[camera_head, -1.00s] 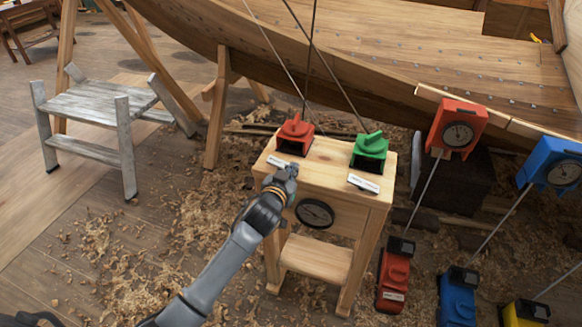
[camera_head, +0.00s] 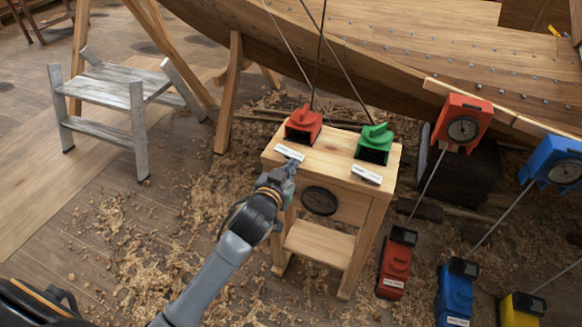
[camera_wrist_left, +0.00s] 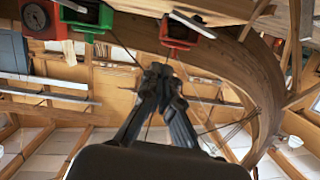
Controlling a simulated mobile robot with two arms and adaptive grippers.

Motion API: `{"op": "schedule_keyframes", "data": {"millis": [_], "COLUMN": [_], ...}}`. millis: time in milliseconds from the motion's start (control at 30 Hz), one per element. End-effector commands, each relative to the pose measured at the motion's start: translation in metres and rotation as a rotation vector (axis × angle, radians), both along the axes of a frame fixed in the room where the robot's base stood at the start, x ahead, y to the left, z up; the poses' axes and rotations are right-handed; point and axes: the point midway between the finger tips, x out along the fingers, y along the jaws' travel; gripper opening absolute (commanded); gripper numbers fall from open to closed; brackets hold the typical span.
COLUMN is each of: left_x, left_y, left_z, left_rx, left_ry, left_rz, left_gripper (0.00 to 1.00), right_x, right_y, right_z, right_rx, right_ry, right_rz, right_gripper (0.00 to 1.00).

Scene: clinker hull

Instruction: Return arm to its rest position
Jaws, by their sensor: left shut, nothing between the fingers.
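My left gripper (camera_head: 289,167) is shut and empty. In the head view it is just in front of the near left edge of the small wooden stand (camera_head: 332,165), beside a white label. In the left wrist view its two fingers (camera_wrist_left: 163,72) are together, with nothing between them. My left arm comes up from the bottom of the head view. My right gripper is not in view.
On the stand are a red device (camera_head: 303,124) and a green device (camera_head: 375,143). Red (camera_head: 396,262), blue (camera_head: 455,295) and yellow (camera_head: 522,308) devices stand at right. Shavings cover the floor.

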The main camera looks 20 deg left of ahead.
Motion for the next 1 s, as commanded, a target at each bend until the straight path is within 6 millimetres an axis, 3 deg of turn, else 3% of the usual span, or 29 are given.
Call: {"op": "schedule_keyframes", "data": {"millis": [567,667,767,867,1000], "left_x": [-0.004,-0.004,-0.007,-0.019,-0.056], "left_y": [0.0,0.001,0.002,0.005,0.01], "left_z": [0.0,-0.015,-0.057,-0.125,-0.227], "left_rx": [0.0,0.005,0.016,0.033,0.053], "left_ry": [0.001,0.027,0.099,0.214,0.387], "left_rz": [0.0,-0.001,-0.005,-0.014,-0.028], "left_gripper": [0.0,0.0,0.0,0.0,0.0], "right_x": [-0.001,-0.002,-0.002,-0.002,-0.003], "right_y": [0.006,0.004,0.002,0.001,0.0], "right_z": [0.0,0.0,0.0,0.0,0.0], "right_rx": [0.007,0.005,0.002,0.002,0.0], "right_ry": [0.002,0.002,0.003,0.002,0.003], "right_rz": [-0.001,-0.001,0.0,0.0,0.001], "right_gripper": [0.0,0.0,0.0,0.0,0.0]}}
